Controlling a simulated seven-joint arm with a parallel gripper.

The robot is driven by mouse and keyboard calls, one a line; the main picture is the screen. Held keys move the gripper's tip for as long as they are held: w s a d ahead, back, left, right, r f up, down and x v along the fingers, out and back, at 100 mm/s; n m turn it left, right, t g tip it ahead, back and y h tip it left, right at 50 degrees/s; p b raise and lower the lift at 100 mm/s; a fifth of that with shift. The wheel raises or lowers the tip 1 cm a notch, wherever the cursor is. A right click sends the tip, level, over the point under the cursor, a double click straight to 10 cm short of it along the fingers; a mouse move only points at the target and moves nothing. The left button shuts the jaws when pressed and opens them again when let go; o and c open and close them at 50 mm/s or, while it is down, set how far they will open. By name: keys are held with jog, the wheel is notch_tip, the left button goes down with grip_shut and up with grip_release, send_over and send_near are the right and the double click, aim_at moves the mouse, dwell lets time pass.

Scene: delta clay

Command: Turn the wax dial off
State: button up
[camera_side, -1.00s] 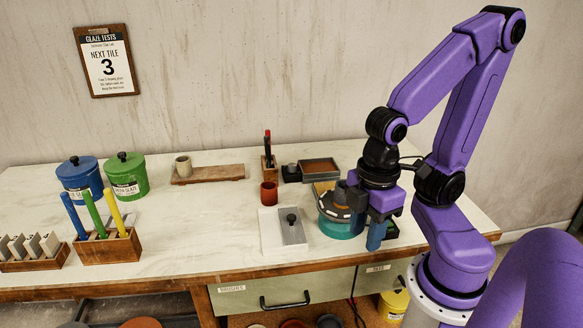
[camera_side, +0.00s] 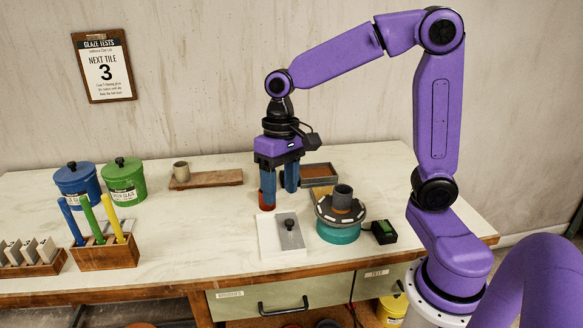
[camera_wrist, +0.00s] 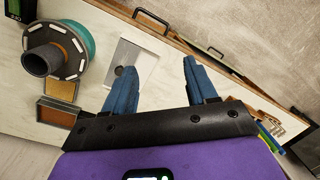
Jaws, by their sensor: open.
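A black knob (camera_side: 289,225) stands on a grey plate (camera_side: 292,238) set in a white box (camera_side: 266,238) near the table's front edge; I take it for the wax dial, though I can read no label. In the wrist view the white box (camera_wrist: 145,70) shows beyond my left finger, which partly overlaps the knob's area. My gripper (camera_side: 279,198) points down behind the box, its blue fingers apart and empty. It also shows in the wrist view (camera_wrist: 157,66). It appears apart from the knob. I cannot tell which way the knob is set.
A turntable (camera_side: 339,234) with a grey cylinder (camera_side: 342,194) stands right of the box, beside a small black device (camera_side: 384,232). A red cup (camera_side: 267,206) is mostly hidden by a finger. A tray (camera_side: 319,171) lies behind.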

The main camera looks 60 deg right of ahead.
jog(key=w+d+m+y, duration=0.2)
jog(key=w+d+m, duration=1.1)
jog(key=w+d, duration=0.35)
jog(key=d+f+m+t, duration=0.3)
jog(key=d+m, duration=0.7)
jog(key=d, duration=1.2)
jog(key=shift+y, duration=0.3)
jog(key=x, duration=1.6)
jog(key=shift+w+a+f, duration=0.2)
jog(key=shift+w+f, duration=0.05)
jog(key=shift+w, duration=0.15)
jog(key=c, duration=1)
